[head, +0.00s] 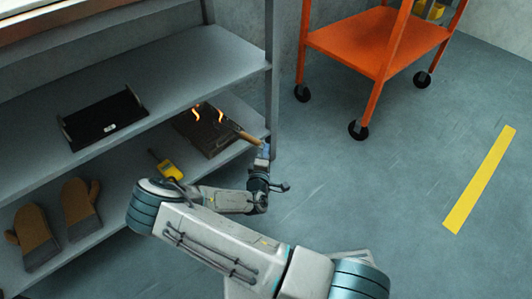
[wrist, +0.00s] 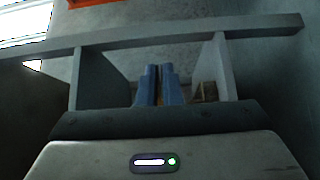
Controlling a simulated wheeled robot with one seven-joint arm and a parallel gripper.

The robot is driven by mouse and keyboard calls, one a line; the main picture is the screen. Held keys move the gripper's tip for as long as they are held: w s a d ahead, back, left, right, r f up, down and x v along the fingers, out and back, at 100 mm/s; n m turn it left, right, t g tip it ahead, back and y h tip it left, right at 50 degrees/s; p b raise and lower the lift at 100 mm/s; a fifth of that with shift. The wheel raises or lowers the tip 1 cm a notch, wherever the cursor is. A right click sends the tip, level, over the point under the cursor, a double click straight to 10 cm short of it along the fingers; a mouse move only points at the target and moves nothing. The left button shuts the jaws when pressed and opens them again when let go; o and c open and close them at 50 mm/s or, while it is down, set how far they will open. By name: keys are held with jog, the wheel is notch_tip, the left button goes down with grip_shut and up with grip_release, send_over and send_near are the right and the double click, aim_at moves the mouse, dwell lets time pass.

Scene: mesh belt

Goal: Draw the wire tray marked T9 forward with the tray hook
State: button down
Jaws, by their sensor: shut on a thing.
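My gripper (head: 264,152) is at the right end of the lower shelf, by the shelf post. It is shut on a brown wooden-looking handle (head: 247,136), which seems to be the tray hook's; its far end is not clear. In the wrist view the blue fingers (wrist: 159,86) are close together, and a small brown piece (wrist: 208,91) shows beside them. No wire tray marked T9 can be made out. A black tray (head: 78,128) with a small unreadable white label lies on the upper shelf.
A dark, flat thing with orange flame-like marks (head: 203,140) lies near the handle. A yellow device (head: 171,171) and two brown mitts (head: 79,206) are on the lower shelf. An orange cart (head: 345,42) stands behind. Floor on the right is clear, with a yellow stripe (head: 480,180).

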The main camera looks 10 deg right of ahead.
notch_tip(320, 180, up, 5)
jog(key=p, duration=0.3)
dwell(0.5)
jog(key=shift+s+d, duration=0.1)
jog(key=s+d+p, duration=0.1)
jog(key=s+d, duration=0.5)
jog(key=s, duration=0.3)
jog(key=shift+s+d, duration=0.3)
jog(key=shift+s, duration=0.1)
dwell(0.5)
